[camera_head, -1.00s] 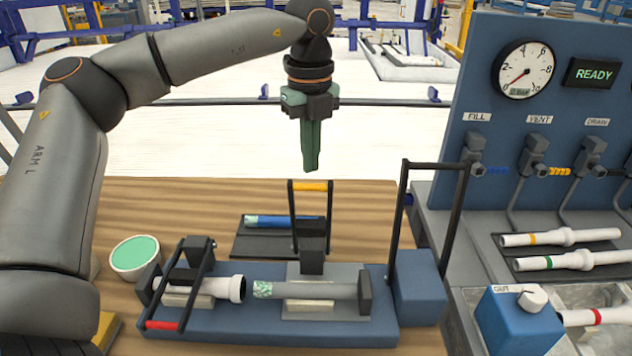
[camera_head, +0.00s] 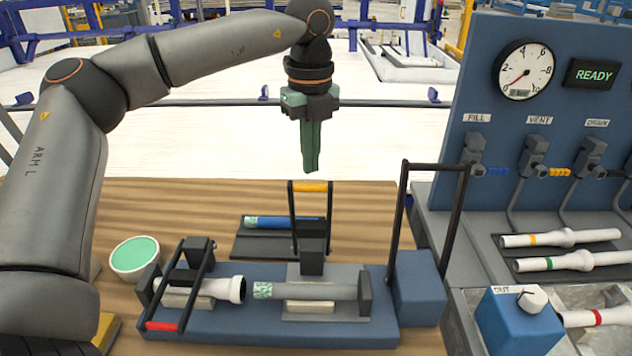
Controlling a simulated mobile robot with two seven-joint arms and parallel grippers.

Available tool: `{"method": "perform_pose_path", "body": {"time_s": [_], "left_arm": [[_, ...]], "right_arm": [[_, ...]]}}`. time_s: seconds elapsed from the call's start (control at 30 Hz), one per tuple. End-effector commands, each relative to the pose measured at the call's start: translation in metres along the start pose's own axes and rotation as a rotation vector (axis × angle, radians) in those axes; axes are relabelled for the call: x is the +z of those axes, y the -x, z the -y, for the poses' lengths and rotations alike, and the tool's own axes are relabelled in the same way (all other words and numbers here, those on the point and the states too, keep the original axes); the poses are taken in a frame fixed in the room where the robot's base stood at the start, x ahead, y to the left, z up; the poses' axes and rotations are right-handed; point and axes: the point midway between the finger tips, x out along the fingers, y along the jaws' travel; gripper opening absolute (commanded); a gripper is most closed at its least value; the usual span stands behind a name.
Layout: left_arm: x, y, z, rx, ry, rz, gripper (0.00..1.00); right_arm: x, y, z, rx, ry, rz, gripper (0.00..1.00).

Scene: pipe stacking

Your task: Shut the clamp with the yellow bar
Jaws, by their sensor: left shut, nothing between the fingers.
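The clamp with the yellow bar (camera_head: 309,188) stands with its handle upright, the bar at the top, at the middle of the blue fixture (camera_head: 240,325). A grey pipe (camera_head: 335,291) with a speckled green-white end lies on the support below it. My left gripper (camera_head: 311,168) hangs pointing down above the yellow bar, shut and empty, apart from the bar. The clamp with the red bar (camera_head: 162,326) has its handle lowered toward the front over a white pipe socket (camera_head: 228,289). A gap separates the socket and the grey pipe. My right gripper is not in view.
A tall black handle (camera_head: 436,166) rises from the blue block at the fixture's right end. A green-topped pot (camera_head: 135,257) stands at the left. A blue-ended pipe (camera_head: 282,222) lies behind on a dark tray. A gauge panel (camera_head: 560,110) stands at the right.

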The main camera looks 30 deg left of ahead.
Motion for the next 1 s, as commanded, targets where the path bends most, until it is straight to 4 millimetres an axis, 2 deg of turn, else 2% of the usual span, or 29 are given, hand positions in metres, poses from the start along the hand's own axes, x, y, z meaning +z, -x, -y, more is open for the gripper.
{"method": "perform_pose_path", "body": {"time_s": [0.57,1.0], "left_arm": [[0.0,-0.001,0.0,0.0,0.0,0.0,0.0],[0.0,-0.021,0.0,0.0,0.0,-0.001,0.0]], "right_arm": [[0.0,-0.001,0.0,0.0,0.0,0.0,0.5],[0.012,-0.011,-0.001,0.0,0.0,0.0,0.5]]}}
